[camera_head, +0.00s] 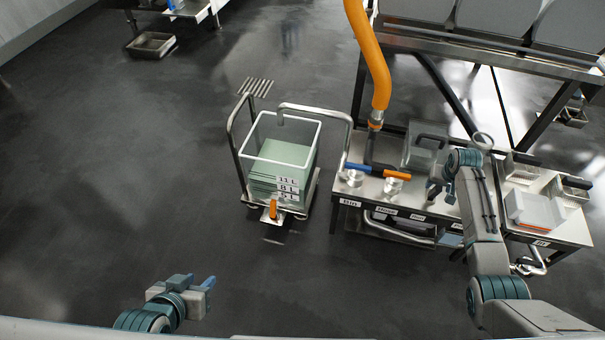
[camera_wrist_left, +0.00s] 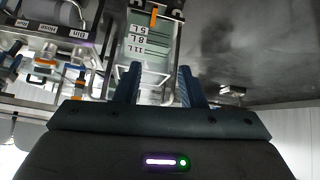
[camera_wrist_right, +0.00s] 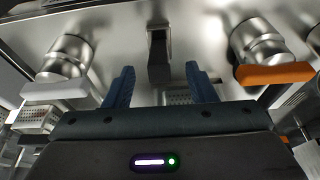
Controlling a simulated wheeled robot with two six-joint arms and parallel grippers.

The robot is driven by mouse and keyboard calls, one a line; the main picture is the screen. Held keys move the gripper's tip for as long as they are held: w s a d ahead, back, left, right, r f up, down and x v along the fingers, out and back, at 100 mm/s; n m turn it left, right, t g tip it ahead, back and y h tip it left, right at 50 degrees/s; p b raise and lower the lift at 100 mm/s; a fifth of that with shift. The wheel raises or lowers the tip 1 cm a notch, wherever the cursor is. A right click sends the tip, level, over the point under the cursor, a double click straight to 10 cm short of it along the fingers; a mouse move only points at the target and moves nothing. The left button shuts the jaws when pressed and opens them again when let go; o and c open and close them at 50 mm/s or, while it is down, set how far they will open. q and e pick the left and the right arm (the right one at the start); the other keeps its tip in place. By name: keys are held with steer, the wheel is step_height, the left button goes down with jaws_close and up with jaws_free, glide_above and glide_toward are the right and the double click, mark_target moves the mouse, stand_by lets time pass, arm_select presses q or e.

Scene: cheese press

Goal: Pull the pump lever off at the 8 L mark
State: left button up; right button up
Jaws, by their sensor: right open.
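The clear bin (camera_head: 280,153) stands on a wheeled cart and holds pale green liquid; its front carries 5 L, 8 L and 11 L marks (camera_head: 288,187). The exact liquid level against them is hard to read. The bin also shows in the left wrist view (camera_wrist_left: 150,45). A dark upright handle (camera_wrist_right: 158,55), possibly the pump lever, stands ahead of my right gripper (camera_wrist_right: 160,88), which is open and empty over the bench. In the head view this gripper (camera_head: 436,187) is small and partly hidden. My left gripper (camera_head: 205,287) is open and empty, far from the bench.
The steel bench (camera_head: 424,207) has Bin and Hose labels, a blue handle (camera_head: 358,167) and an orange handle (camera_head: 397,175). A thick orange hose (camera_head: 372,65) comes down to it. A side table (camera_head: 550,236) holds trays. The floor (camera_head: 120,200) on the left is clear.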

steer(key=shift+r+p, duration=0.65)
steer(key=shift+r, duration=0.2)
steer(key=shift+r+p, duration=0.85)
steer(key=shift+p, duration=0.15)
steer(key=shift+r+p, duration=1.05)
steer(key=shift+p, duration=0.1)
arm_select(q)
steer(key=a+g, duration=0.1)
steer(key=s+a+g+y, duration=0.1)
steer(key=a+g, duration=0.1)
steer(key=s+a+g+y, duration=0.1)
steer(key=g, duration=0.1)
steer(key=shift+s+a, duration=0.15)
steer(key=shift+s, duration=0.1)
